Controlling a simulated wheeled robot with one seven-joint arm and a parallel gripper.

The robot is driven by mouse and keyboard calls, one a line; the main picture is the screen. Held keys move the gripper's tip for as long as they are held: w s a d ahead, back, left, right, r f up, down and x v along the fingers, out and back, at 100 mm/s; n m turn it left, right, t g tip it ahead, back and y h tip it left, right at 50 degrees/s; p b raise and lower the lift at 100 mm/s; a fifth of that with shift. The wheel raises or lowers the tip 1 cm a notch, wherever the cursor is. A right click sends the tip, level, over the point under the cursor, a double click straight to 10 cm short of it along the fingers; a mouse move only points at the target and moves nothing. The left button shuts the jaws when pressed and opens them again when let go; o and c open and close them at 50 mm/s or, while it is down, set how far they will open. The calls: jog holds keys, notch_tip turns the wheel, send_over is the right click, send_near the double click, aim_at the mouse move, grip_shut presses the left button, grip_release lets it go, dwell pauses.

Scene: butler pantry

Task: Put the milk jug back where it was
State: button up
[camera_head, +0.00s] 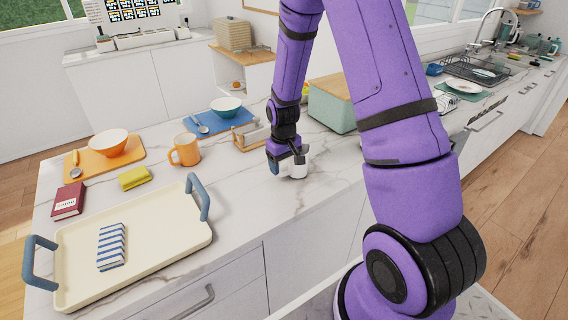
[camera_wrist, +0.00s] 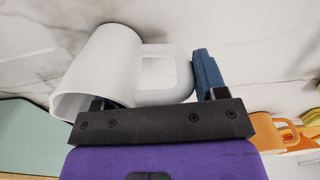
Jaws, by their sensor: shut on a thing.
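The white milk jug (camera_head: 298,166) is in my gripper (camera_head: 287,160), low over or on the marble counter. I cannot tell whether its base touches the counter. In the wrist view the jug (camera_wrist: 108,62) lies at the upper left with its open rim toward the lower left. Its handle (camera_wrist: 165,92) reaches right between the fingers of my gripper (camera_wrist: 152,85). The blue right finger is beside the handle's outer side; the left finger is mostly hidden at the jug's body.
A wooden rack (camera_head: 250,138) and an orange mug (camera_head: 185,149) stand left of my gripper. A green box with wooden lid (camera_head: 331,108) stands behind right. A cream tray (camera_head: 75,281) with a striped cloth (camera_head: 111,247) is front left. Bare marble lies between tray and gripper.

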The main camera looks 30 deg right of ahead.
jog(key=shift+f, duration=0.15)
jog(key=o, duration=1.3)
notch_tip(320, 180, up, 12)
jog(key=shift+a+r, duration=0.15)
jog(key=s+a+r+t, duration=0.1)
jog(key=s+r, duration=0.1)
jog(key=r, duration=0.3)
jog(key=s+a+r, duration=0.2)
jog(key=s+r, duration=0.1)
jog(key=r, duration=0.2)
jog(key=s+a+r+t, duration=0.2)
jog(key=s+r, duration=0.4)
jog(key=s, duration=0.4)
jog(key=s+a+r+t, duration=0.2)
jog(key=s+r, duration=0.4)
jog(key=s, duration=0.5)
jog(key=shift+a+r+m, duration=0.2)
jog(key=shift+r+m, duration=0.1)
jog(key=shift+r, duration=0.05)
